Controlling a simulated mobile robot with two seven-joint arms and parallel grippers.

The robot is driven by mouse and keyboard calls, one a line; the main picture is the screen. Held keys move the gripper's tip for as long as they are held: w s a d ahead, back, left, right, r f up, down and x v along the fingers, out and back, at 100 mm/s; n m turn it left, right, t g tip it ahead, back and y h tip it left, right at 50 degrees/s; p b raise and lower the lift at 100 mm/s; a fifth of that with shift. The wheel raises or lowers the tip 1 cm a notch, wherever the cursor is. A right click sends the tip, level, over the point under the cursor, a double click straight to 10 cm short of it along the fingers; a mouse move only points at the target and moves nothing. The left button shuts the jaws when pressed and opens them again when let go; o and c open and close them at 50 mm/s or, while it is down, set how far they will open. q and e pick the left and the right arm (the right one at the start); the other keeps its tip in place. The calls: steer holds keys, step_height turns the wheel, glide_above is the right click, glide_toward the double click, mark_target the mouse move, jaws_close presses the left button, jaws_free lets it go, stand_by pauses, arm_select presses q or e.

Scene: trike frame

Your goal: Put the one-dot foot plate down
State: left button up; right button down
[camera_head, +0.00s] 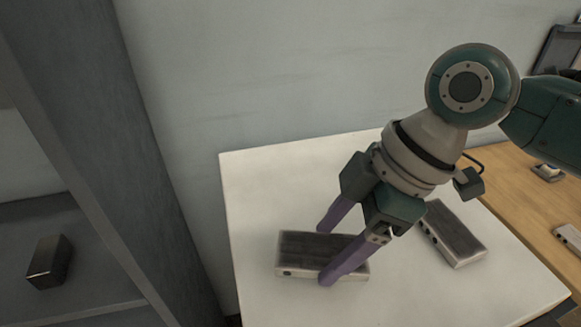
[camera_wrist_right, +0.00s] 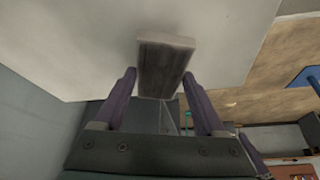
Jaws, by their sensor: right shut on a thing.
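The one-dot foot plate (camera_head: 298,246) is a flat block with a dark top and pale sides, and one dot shows on its front side. My right gripper (camera_head: 323,256) reaches down from the upper right and is shut on it, one purple finger at the far side and one at the near side. The plate is at the front of the white tabletop (camera_head: 262,190); I cannot tell whether it touches it. In the right wrist view the plate (camera_wrist_right: 164,62) shows between the fingertips (camera_wrist_right: 159,74). My left gripper is out of view.
A second similar plate (camera_head: 455,236) with several dots lies to the right on the white top. A wooden table (camera_head: 520,190) with small parts adjoins at the right. A grey shelf unit (camera_head: 105,150) holding a dark box (camera_head: 49,262) stands at the left.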

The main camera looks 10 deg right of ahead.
steer(key=shift+f, duration=1.25)
steer(key=shift+f, duration=0.15)
jaws_free()
steer(key=shift+r, duration=0.35)
steer(key=v, duration=1.1)
steer(key=s+a+f+m, duration=0.1)
steer(key=s, duration=0.1)
steer(key=s+a+f+m+t, duration=0.1)
steer(key=s+f+m, duration=0.1)
steer(key=s, duration=0.1)
steer(key=s+a+f+m+p, duration=0.1)
steer(key=s+m, duration=0.1)
steer(key=s, duration=0.1)
steer(key=shift+a+f+h, duration=0.35)
steer(key=shift+a+h, duration=0.05)
steer(key=s+d+m+t+h, duration=0.1)
steer(key=s+d+m+h, duration=0.2)
steer(key=s+d+m, duration=0.3)
steer(key=shift+s+d+f+m+h, duration=0.25)
steer(key=shift+s+m, duration=0.4)
steer(key=shift+m, duration=0.35)
